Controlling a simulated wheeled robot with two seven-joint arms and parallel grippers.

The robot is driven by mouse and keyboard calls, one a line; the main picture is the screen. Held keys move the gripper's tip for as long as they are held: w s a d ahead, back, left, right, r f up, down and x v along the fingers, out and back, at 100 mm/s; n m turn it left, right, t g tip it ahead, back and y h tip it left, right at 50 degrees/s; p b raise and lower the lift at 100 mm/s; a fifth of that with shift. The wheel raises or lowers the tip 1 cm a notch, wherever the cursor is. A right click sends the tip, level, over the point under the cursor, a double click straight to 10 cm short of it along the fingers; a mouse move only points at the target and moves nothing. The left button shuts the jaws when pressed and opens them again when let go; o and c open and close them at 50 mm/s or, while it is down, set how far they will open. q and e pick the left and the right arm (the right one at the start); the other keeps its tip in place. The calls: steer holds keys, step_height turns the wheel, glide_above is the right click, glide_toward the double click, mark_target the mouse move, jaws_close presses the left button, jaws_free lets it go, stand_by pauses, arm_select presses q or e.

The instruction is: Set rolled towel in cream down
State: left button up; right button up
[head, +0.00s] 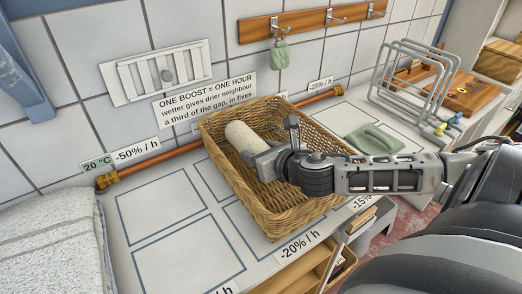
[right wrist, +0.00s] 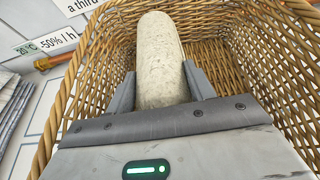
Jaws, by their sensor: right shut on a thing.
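The cream rolled towel (head: 242,137) is over the wicker basket (head: 283,224), toward its far left part in the head view. My right gripper (head: 268,157) is shut on the towel's near end. In the right wrist view the towel (right wrist: 160,50) stands between the two grey fingers (right wrist: 162,90), with the basket wall (right wrist: 228,45) behind and around it. I cannot tell whether the towel touches the basket floor. My left gripper is not in view.
The basket stands on a counter with blue-outlined squares (head: 170,215). A copper pipe (head: 155,160) runs along the tiled wall. A folded green cloth (head: 375,139) and a wire rack (head: 410,75) are to the right. A grey-white towel (head: 50,240) lies at left.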

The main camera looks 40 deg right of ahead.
steer(key=shift+f, duration=0.15)
steer(key=shift+s+f+b, duration=0.15)
steer(key=shift+f+b, duration=0.15)
steer(key=shift+f, duration=0.25)
steer(key=o, duration=0.9)
steer(key=shift+f, duration=0.1)
steer(key=shift+o, duration=0.4)
steer(key=shift+f, duration=0.1)
steer(key=shift+r, duration=0.5)
steer(key=v, duration=0.7)
steer(key=shift+r, duration=0.45)
